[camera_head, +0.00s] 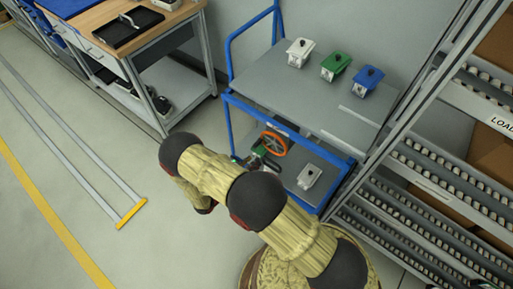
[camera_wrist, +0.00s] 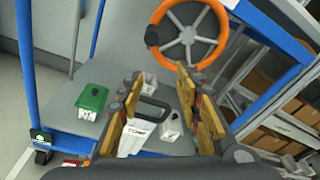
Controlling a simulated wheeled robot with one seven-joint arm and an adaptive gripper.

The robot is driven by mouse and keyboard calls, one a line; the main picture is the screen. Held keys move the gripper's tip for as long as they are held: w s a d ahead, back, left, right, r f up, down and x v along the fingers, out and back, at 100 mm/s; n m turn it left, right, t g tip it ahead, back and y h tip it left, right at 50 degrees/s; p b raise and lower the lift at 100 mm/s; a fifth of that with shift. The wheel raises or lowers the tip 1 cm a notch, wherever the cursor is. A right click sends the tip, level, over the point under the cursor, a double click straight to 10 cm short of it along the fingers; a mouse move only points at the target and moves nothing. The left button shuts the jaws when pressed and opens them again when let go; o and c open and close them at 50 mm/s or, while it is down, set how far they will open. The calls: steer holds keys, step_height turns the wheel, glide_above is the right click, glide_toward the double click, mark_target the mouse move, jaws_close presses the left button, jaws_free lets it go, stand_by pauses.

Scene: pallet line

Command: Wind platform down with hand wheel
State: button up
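The orange hand wheel (camera_head: 273,144) is on the front of a blue-framed trolley, below the grey platform (camera_head: 280,88). In the wrist view the wheel (camera_wrist: 187,36) is upper right of centre, with grey spokes and a black knob (camera_wrist: 152,36) at its left rim. My gripper (camera_head: 255,160) is beside the wheel in the head view, partly hidden by my arm. In the wrist view my gripper (camera_wrist: 157,84) is open, its fingers spread below the wheel. No part of the wheel shows between the pads.
White (camera_head: 300,53), green (camera_head: 335,66) and blue-topped (camera_head: 367,79) boxes stand on the platform. Another white box (camera_head: 309,176) is on the lower shelf. A roller rack (camera_head: 440,165) stands close on the right, a workbench (camera_head: 135,40) at upper left.

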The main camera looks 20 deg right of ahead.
mark_target(261, 140)
steer(key=shift+w+d+r+m+t+b, duration=0.3)
steer(key=shift+w+d+r+m, duration=0.2)
steer(key=shift+w+d+m, duration=0.45)
steer(key=shift+w+d+r+m+t+b, duration=0.3)
steer(key=shift+w+d+r+m, duration=0.3)
steer(key=shift+w, duration=0.7)
steer(key=shift+w+d+r+m+t+b, duration=0.2)
steer(key=shift+w+d+r+m+t, duration=0.2)
steer(key=shift+w+d+m, duration=0.45)
steer(key=shift+w+d, duration=0.1)
steer(key=shift+w, duration=0.15)
steer(key=shift+c, duration=0.6)
steer(key=c, duration=0.7)
jaws_close()
